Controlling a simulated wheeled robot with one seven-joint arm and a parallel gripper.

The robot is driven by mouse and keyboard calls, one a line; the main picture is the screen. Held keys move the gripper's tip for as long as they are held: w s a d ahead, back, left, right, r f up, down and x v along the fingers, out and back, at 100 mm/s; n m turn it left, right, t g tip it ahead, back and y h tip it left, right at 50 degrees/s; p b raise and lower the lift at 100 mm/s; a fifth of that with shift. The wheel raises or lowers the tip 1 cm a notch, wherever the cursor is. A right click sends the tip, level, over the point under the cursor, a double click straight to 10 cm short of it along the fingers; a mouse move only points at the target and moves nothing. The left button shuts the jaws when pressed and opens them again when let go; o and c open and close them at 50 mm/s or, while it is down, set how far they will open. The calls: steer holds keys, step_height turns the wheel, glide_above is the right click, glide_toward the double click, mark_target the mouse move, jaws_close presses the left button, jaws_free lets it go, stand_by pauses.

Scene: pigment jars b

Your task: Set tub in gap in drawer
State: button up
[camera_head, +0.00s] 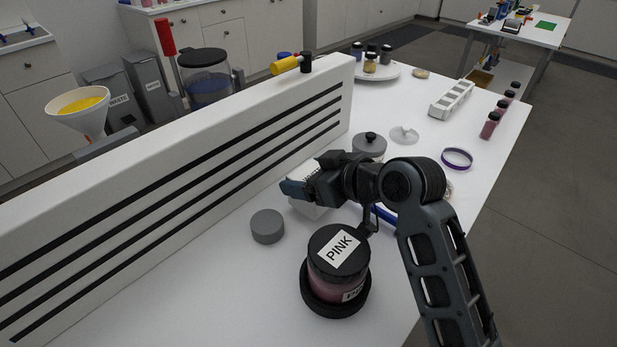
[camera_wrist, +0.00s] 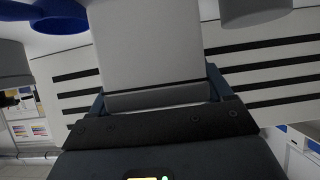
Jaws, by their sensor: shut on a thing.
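My gripper (camera_head: 292,188) is low over the table, beside the long white striped unit (camera_head: 190,165). It is shut on a white tub (camera_head: 308,210), mostly hidden under the gripper in the head view; part of a label shows on its top. In the wrist view the pale tub (camera_wrist: 155,45) fills the space between the two fingers (camera_wrist: 158,92). The striped unit has several dark horizontal bands. I cannot make out an open drawer or a gap in it.
A PINK jar (camera_head: 338,272) stands in a black ring close below my arm. A grey round tub (camera_head: 267,226) is left of it. A lidded grey jar (camera_head: 369,146), a purple ring (camera_head: 457,158) and a white slotted rack (camera_head: 452,99) stand farther back. The front left table is clear.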

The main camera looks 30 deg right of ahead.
steer(key=shift+f, duration=0.5)
steer(key=o, duration=1.1)
steer(key=shift+f, duration=0.15)
